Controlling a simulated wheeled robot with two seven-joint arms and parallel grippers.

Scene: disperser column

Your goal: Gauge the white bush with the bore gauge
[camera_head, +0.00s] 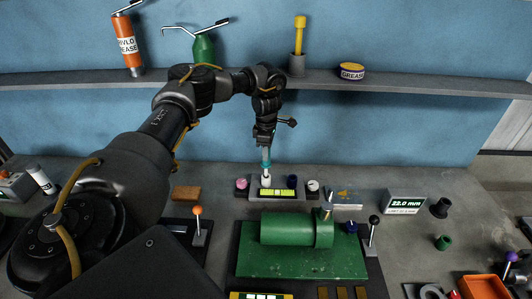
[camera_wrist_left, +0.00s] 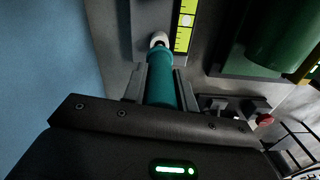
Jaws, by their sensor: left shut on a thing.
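My left gripper (camera_head: 266,146) points down over the bush stand (camera_head: 256,194) and is shut on the teal bore gauge (camera_head: 266,162). In the left wrist view the gauge (camera_wrist_left: 160,84) lies between both fingers, its far end at a white, round-ended piece (camera_wrist_left: 158,40). In the head view the white bush (camera_head: 266,181) is directly below the gauge's lower end. I cannot tell whether the tip is inside the bore or just above it. My right gripper is not in view.
A yellow-green strip (camera_head: 277,192) runs along the stand's front. A green cylinder machine (camera_head: 290,229) stands in front, with levers at both sides. A display (camera_head: 405,203) reads 22.0 mm at right. A shelf (camera_head: 220,79) with grease items spans the back.

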